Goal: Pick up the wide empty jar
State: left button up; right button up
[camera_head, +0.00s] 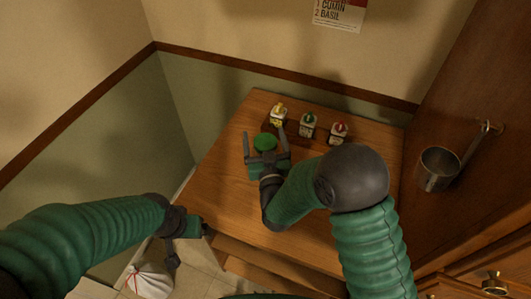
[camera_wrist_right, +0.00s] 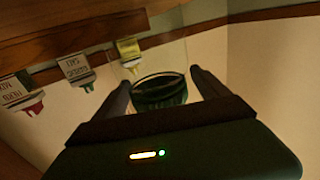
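The wide jar (camera_head: 265,141) stands on the wooden counter and shows a round green top in the head view. In the right wrist view the jar (camera_wrist_right: 160,92) looks like clear glass with a dark green round part. My right gripper (camera_head: 265,144) is open, with one finger on each side of the jar and small gaps showing. Its fingers also flank the jar in the right wrist view (camera_wrist_right: 163,85). My left gripper (camera_head: 191,247) is open and empty, low beside the counter's left front edge.
Labelled spice jars with yellow (camera_head: 279,116), green (camera_head: 307,125) and red (camera_head: 338,132) tops stand in a row just behind the jar. A metal cup (camera_head: 437,168) hangs on the wooden cabinet at right. A white bag (camera_head: 150,280) lies on the floor.

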jog(key=shift+s+a+r, duration=0.1)
jog(key=shift+s+r, duration=0.2)
jog(key=shift+s, duration=0.2)
jog(key=shift+c, duration=1.1)
jog(key=shift+s, duration=0.1)
jog(key=shift+c, duration=1.2)
jog(key=shift+w+d+f, duration=0.2)
jog(key=shift+w+f, duration=0.25)
jog(key=shift+w, duration=0.15)
jog(key=c, duration=0.7)
jog(key=shift+s, duration=0.2)
grip_shut()
jog(key=shift+r, duration=0.1)
